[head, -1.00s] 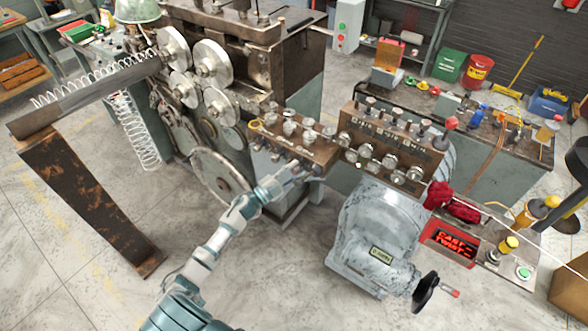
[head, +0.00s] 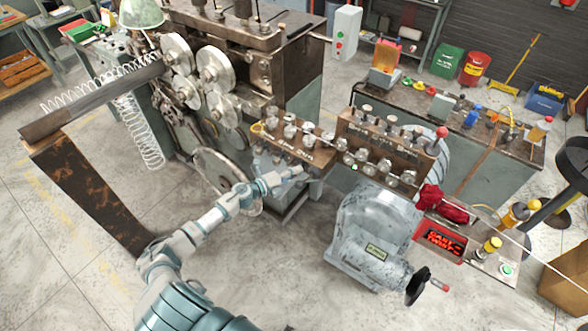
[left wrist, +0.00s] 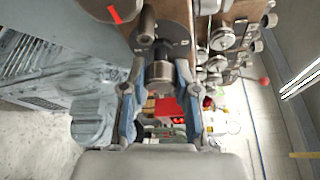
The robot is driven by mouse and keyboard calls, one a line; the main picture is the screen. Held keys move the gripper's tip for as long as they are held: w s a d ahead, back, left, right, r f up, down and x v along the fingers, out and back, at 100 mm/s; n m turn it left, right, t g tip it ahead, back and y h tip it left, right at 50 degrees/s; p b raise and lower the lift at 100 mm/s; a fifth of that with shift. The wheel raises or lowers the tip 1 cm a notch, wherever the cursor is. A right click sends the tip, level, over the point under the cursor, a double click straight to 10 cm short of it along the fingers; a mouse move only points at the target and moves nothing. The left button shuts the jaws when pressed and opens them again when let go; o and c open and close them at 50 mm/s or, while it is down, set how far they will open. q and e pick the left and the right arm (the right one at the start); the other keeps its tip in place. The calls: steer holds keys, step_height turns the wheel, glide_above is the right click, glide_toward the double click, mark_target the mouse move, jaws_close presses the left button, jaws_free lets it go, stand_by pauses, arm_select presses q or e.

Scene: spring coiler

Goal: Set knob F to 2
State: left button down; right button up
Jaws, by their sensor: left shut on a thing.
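My left gripper (head: 297,173) reaches in from the lower left to the front of the left knob panel (head: 313,148), a brown panel with several metal knobs. In the left wrist view, the two blue-grey fingers of the gripper (left wrist: 159,88) are closed on opposite sides of a round metal knob (left wrist: 160,78) on a dark shaft. The knob's letter and setting cannot be read, so I cannot tell whether it is knob F. In the head view my gripper hides the held knob. My right gripper is not in view.
A second knob panel (head: 374,136) with a red-tipped lever stands to the right, above a grey-blue housing (head: 366,225) with a crank (head: 420,284). The coiler's rollers (head: 212,65) are at the back left. The floor in front is clear.

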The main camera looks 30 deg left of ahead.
arm_select(q)
steer(key=shift+s+d+f+m+g+y+p, duration=0.15)
steer(key=shift+m+g+y+p, duration=0.1)
steer(key=shift+m+p, duration=0.35)
steer(key=shift+a+f+m+g+y+p, duration=0.15)
steer(key=shift+m+y+p, duration=0.1)
steer(key=shift+m+p, duration=0.35)
steer(key=shift+d, duration=0.15)
steer(key=shift+s+f, duration=0.1)
steer(key=shift+f, duration=0.05)
steer(key=c, duration=0.9)
jaws_free()
steer(key=shift+o, duration=0.3)
steer(key=shift+w, duration=0.2)
steer(key=shift+r, duration=0.2)
steer(key=v, duration=1.2)
steer(key=shift+f, duration=0.1)
